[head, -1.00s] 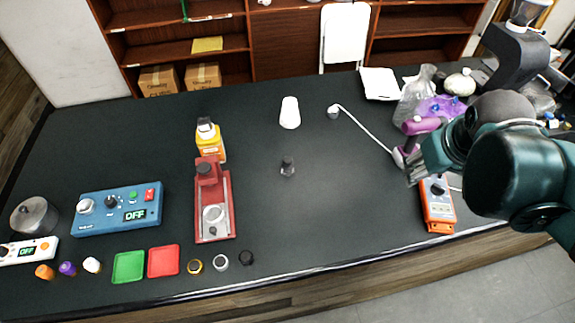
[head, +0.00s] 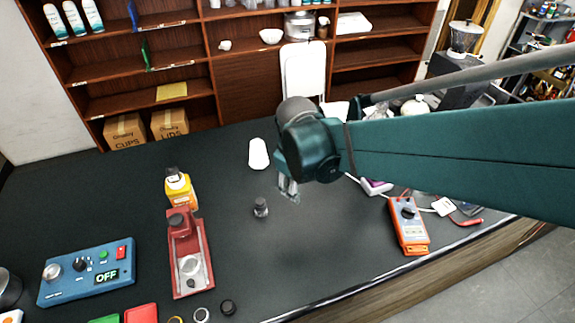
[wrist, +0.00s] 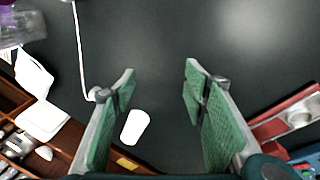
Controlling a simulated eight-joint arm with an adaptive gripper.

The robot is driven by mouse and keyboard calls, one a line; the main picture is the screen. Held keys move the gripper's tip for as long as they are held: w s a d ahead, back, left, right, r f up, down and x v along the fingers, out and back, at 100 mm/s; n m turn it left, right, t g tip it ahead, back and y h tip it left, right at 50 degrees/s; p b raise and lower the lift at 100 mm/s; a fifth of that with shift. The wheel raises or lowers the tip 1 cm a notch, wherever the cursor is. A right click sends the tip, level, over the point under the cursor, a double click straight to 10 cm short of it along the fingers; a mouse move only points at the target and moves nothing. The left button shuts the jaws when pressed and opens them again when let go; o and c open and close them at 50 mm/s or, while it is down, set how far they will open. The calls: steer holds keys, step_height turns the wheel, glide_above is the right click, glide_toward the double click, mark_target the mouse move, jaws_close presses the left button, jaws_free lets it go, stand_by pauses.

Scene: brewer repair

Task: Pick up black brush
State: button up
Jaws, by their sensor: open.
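A small dark object, which looks like the black brush (head: 261,207), stands on the black table in the head view, right of the red device. My gripper (head: 289,190) appears just to the upper right of it in that view, apart from it. In the wrist view my gripper (wrist: 160,85) is open, its green-padded fingers wide apart with only bare table between them. I cannot make out the brush in the wrist view; a finger may hide it.
A white cup (head: 258,154) stands behind the brush and also shows in the wrist view (wrist: 135,126). The red device (head: 190,250) and a yellow-labelled bottle (head: 180,188) are to the left. An orange meter (head: 408,226) lies to the right. The table's front middle is clear.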

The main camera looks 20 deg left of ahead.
mark_target(258, 203)
steer(key=s+a+f+n, duration=0.1)
steer(key=s+a+f, duration=0.1)
steer(key=a, duration=0.4)
steer(key=s+a+f+n, duration=0.2)
steer(key=s+a+f, duration=0.1)
steer(key=a, duration=0.3)
steer(key=shift+a+f+g+h+p, duration=0.2)
steer(key=shift+f+g+h+p, duration=0.1)
steer(key=shift+f, duration=0.1)
steer(key=shift+f, duration=0.1)
steer(key=shift+x, duration=1.2)
steer(key=shift+w+f, duration=0.1)
steer(key=shift+f, duration=0.05)
steer(key=shift+x, duration=2.45)
steer(key=shift+c, duration=0.6)
steer(key=c, duration=0.9)
